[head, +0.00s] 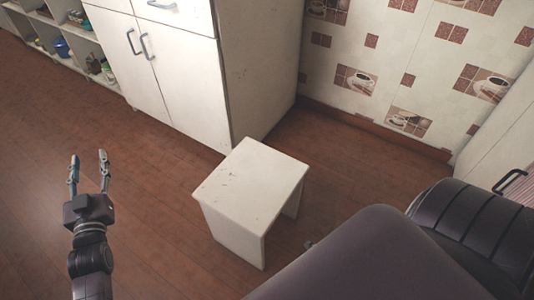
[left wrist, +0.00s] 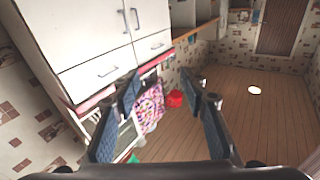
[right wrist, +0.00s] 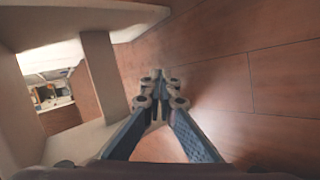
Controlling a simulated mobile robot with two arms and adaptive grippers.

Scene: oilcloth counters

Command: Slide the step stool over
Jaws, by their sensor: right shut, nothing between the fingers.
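The step stool (head: 252,185) is white with a worn square top and panel legs. It stands upright on the wooden floor, beside a white cabinet. In the right wrist view, pale panels of the stool (right wrist: 104,80) fill the left side, close up. My right gripper (right wrist: 160,80) is shut and empty, low over the floor beside the stool; whether it touches is unclear. In the head view it is hidden behind my dark right arm. My left gripper (head: 87,160) is open and empty, over the floor left of the stool. It shows in the left wrist view (left wrist: 164,88).
The tall white cabinet (head: 185,75) stands just behind the stool. A tiled wall (head: 385,70) is behind to the right, and a white unit (head: 505,130) is at the right edge. Open shelves (head: 55,35) stand far left. The floor (head: 130,220) left of the stool is clear.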

